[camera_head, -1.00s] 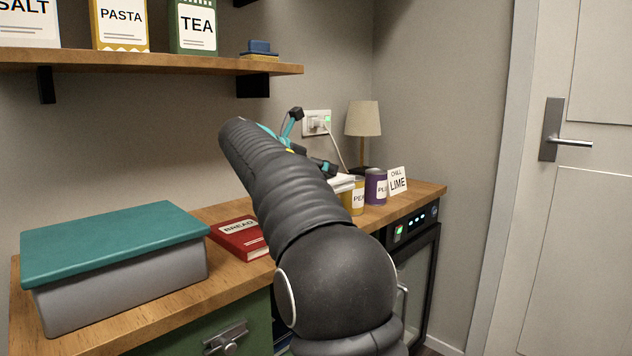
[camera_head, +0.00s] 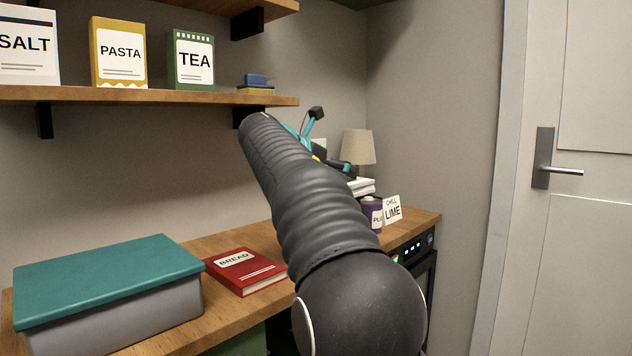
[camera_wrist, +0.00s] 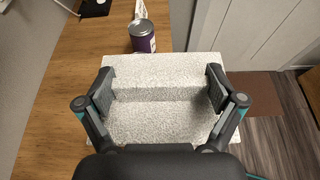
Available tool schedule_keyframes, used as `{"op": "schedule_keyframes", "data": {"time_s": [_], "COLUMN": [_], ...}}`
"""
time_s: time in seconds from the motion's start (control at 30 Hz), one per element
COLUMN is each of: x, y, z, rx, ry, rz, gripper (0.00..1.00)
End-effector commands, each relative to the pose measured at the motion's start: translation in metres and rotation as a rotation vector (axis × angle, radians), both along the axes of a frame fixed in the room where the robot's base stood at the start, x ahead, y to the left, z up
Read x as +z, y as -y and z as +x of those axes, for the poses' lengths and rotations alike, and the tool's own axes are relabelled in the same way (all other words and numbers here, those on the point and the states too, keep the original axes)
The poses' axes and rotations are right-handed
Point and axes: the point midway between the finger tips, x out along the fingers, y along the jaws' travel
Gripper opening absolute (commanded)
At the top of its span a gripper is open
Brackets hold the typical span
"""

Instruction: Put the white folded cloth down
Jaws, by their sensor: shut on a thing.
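The white folded cloth (camera_wrist: 153,68) fills the middle of the wrist view, with a step between its layers. My gripper (camera_wrist: 160,88) is shut on it, one finger at each side. In the head view a small part of the cloth (camera_head: 364,187) shows past my arm, just above the purple can. My gripper (camera_head: 330,145) is mostly hidden there behind my own arm. In the wrist view the cloth overlaps the wooden counter (camera_wrist: 75,110) and its right edge. Its underside is hidden, so I cannot tell its exact height.
The purple can (camera_head: 372,215) and the lime sign (camera_head: 393,209) stand near the counter's right end, with a lamp (camera_head: 358,146) behind. A red bread book (camera_head: 245,270) and a teal-lidded box (camera_head: 105,290) are at left. A shelf (camera_head: 150,95) is above.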

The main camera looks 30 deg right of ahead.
Motion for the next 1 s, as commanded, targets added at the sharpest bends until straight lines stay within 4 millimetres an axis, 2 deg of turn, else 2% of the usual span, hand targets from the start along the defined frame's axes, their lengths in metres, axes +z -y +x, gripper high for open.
{"op": "schedule_keyframes", "data": {"time_s": [0.03,0.2,0.4,1.0], "x": [0.009,0.025,0.034,0.037], "y": [0.008,0.027,0.039,0.042], "z": [-0.009,-0.029,-0.041,-0.044], "rx": [-0.003,-0.002,0.000,0.001], "ry": [0.005,0.002,0.001,0.001], "rz": [0.000,0.000,0.000,0.000], "gripper": [0.51,0.51,0.51,0.51]}}
